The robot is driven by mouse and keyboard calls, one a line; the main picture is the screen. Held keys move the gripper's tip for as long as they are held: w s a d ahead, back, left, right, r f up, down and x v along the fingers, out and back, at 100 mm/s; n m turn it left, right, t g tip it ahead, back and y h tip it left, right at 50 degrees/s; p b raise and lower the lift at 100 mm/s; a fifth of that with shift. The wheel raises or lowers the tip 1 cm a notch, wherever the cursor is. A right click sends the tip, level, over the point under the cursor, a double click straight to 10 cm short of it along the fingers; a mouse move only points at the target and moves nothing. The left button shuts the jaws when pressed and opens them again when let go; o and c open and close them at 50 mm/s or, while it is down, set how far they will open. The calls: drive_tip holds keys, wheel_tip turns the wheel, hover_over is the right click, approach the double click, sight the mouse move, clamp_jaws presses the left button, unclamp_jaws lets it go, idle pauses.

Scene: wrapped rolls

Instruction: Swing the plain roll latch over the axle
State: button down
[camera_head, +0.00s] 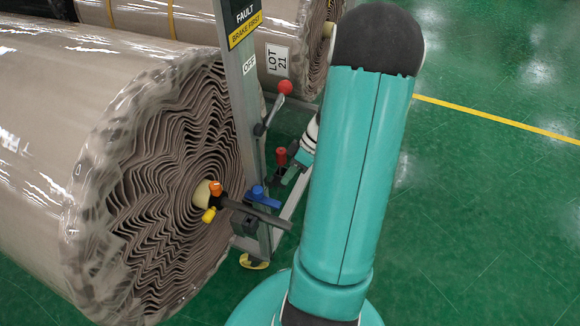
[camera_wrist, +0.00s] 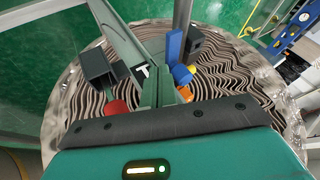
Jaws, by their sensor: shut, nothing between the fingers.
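The near roll (camera_head: 110,130) has plain clear wrap and layered brown end folds; its end also fills the wrist view (camera_wrist: 225,110). At its pale core (camera_head: 203,193) a dark axle bar (camera_head: 262,214) runs out to the post, with orange (camera_head: 215,188) and yellow (camera_head: 209,215) parts at the core. A blue latch handle (camera_head: 258,192) stands by the bar and shows in the wrist view (camera_wrist: 174,47). My gripper (camera_wrist: 159,88) is shut and empty, apart from the blue handle. In the head view it is mostly behind my arm, near a red-topped knob (camera_head: 281,157).
A second roll (camera_head: 290,40) with yellow bands and a lot label lies behind. Green floor to the right is clear, crossed by a yellow line (camera_head: 500,121).

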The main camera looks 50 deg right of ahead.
sight(262, 196)
drive_tip(key=x, duration=0.5)
drive_tip(key=shift+a+f, duration=0.15)
drive_tip(key=shift+a, duration=0.1)
